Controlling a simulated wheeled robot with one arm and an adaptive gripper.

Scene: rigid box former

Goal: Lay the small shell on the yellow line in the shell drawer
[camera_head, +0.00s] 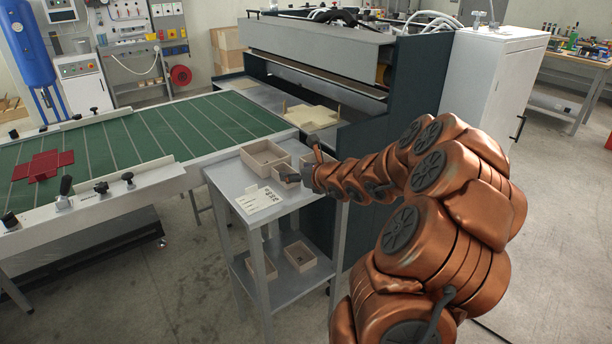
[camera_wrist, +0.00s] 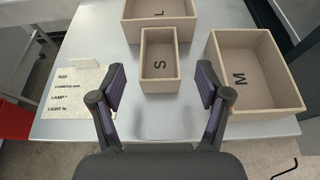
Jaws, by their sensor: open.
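The small shell (camera_wrist: 160,84), an open tan box marked S, stands upright on the cart top in the wrist view. My gripper (camera_wrist: 160,75) is open and empty above the cart, its two fingers framing the small shell left and right, apart from it. I cannot make out a shell drawer or a yellow line in either view.
The box marked L (camera_wrist: 131,32) stands behind the small shell and the box marked M (camera_wrist: 266,105) to its right. A label card (camera_wrist: 75,92) lies on the cart top (camera_wrist: 190,128). Two boxes are on the lower shelf (camera_head: 283,287). A red blank (camera_head: 43,166) lies on the green conveyor.

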